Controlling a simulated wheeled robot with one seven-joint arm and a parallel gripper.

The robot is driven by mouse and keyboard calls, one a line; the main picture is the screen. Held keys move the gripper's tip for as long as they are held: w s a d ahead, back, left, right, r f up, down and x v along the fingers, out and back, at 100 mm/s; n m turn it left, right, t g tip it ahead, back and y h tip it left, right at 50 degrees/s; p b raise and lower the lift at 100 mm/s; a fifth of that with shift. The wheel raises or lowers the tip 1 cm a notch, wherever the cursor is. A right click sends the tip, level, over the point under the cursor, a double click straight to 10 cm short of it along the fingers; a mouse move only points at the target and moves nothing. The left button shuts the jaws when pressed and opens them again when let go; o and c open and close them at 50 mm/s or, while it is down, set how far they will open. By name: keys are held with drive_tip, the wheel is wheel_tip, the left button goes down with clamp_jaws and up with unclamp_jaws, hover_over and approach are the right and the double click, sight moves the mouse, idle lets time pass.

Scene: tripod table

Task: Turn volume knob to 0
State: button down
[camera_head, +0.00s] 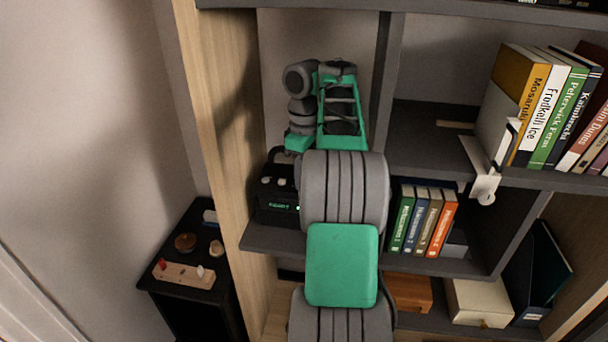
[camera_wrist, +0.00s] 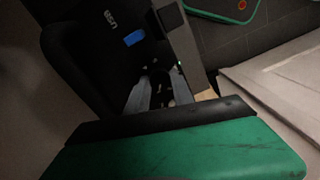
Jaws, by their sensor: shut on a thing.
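A small black device (camera_head: 278,200) with green lettering and light-coloured knobs (camera_head: 273,181) on top sits on the left shelf. Part of it is hidden behind my arm. In the wrist view, my gripper (camera_wrist: 161,88) reaches toward a dark body, with its fingers close together. They are shut on a small dark part between their tips, apparently a knob, but its marking and angle cannot be read. In the head view, my arm covers the gripper and the right part of the device.
A wooden panel (camera_head: 213,120) stands left of the device. Several books (camera_head: 424,220) stand to the right of my arm on the same shelf. A low black cabinet (camera_head: 182,290) with small items is at lower left.

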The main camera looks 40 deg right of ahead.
drive_tip(key=n, duration=0.4)
drive_tip(key=shift+n, duration=2)
drive_tip(key=c, duration=1.1)
unclamp_jaws()
wheel_tip(320, 180, up, 8)
drive_tip(key=p, duration=0.7)
drive_tip(key=shift+w, duration=0.15)
drive_tip(key=shift+f, duration=0.1)
